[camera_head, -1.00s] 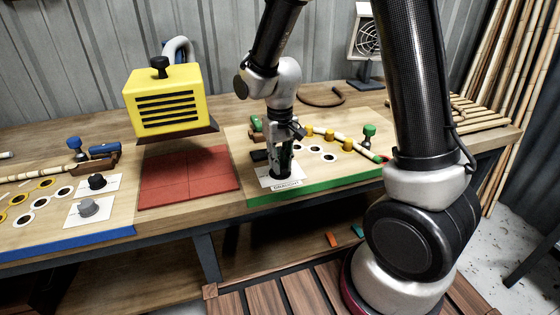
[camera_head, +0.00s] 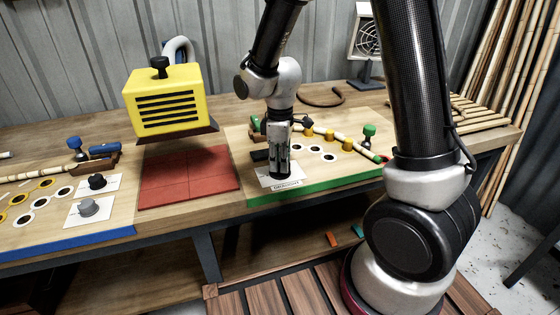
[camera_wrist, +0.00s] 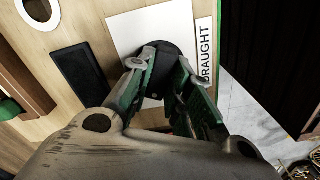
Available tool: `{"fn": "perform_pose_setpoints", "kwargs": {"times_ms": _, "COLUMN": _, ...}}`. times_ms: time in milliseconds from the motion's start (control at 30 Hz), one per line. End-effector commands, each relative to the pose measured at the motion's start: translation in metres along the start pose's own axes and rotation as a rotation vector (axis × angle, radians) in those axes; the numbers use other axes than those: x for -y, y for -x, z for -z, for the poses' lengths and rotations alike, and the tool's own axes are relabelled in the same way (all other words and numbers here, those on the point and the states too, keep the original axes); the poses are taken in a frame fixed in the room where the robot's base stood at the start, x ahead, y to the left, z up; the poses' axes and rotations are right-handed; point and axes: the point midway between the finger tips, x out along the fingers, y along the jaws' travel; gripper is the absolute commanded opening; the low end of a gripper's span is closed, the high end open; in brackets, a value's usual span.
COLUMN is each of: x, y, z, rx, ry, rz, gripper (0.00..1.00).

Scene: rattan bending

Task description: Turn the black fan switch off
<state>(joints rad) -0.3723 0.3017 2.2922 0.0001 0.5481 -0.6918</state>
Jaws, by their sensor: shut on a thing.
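The black fan switch, a round black knob (camera_wrist: 164,52), sits on a white card labelled DRAUGHT (camera_wrist: 205,52) on the green-edged board. My gripper (camera_wrist: 160,72) points down over it in the wrist view, with its fingers on both sides of the knob, shut on it. In the head view my gripper (camera_head: 279,172) stands upright at the card (camera_head: 264,180) and mostly hides the knob. The knob's pointer mark is hidden, so its setting cannot be told. A white fan (camera_head: 366,38) on a dark stand is at the back right.
A yellow heater-like box (camera_head: 165,100) hangs over a red mat (camera_head: 190,180) to the left. Another black knob (camera_head: 97,181) and a grey knob (camera_head: 88,207) sit on the blue-edged board.

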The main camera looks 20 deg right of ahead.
Motion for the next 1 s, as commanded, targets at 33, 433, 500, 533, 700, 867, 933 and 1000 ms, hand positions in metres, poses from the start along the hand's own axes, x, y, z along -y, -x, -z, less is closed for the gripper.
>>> {"fn": "perform_pose_setpoints", "kwargs": {"times_ms": 33, "x": -0.0004, "y": 0.0004, "z": 0.0001, "rx": 0.0, "ry": 0.04, "rz": -0.001, "gripper": 0.0}}
{"fn": "perform_pose_setpoints", "kwargs": {"times_ms": 433, "x": -0.0005, "y": 0.0005, "z": 0.0002, "rx": -0.001, "ry": 0.362, "rz": -0.001, "gripper": 0.0}}
{"fn": "perform_pose_setpoints", "kwargs": {"times_ms": 500, "x": -0.0005, "y": 0.0005, "z": 0.0002, "rx": -0.001, "ry": 0.401, "rz": -0.001, "gripper": 0.0}}
{"fn": "perform_pose_setpoints", "kwargs": {"times_ms": 533, "x": -0.0005, "y": 0.0005, "z": 0.0002, "rx": -0.001, "ry": 0.416, "rz": -0.001, "gripper": 0.0}}
{"fn": "perform_pose_setpoints", "kwargs": {"times_ms": 700, "x": -0.0006, "y": 0.0005, "z": 0.0003, "rx": -0.001, "ry": 0.481, "rz": -0.002, "gripper": 0.0}}
{"fn": "perform_pose_setpoints", "kwargs": {"times_ms": 867, "x": -0.0006, "y": 0.0005, "z": 0.0003, "rx": -0.001, "ry": 0.513, "rz": -0.002, "gripper": 0.0}}
{"fn": "perform_pose_setpoints", "kwargs": {"times_ms": 933, "x": -0.0006, "y": 0.0005, "z": 0.0003, "rx": -0.001, "ry": 0.519, "rz": -0.002, "gripper": 0.0}}
{"fn": "perform_pose_setpoints", "kwargs": {"times_ms": 1000, "x": -0.0007, "y": 0.0005, "z": 0.0003, "rx": -0.001, "ry": 0.522, "rz": -0.002, "gripper": 0.0}}
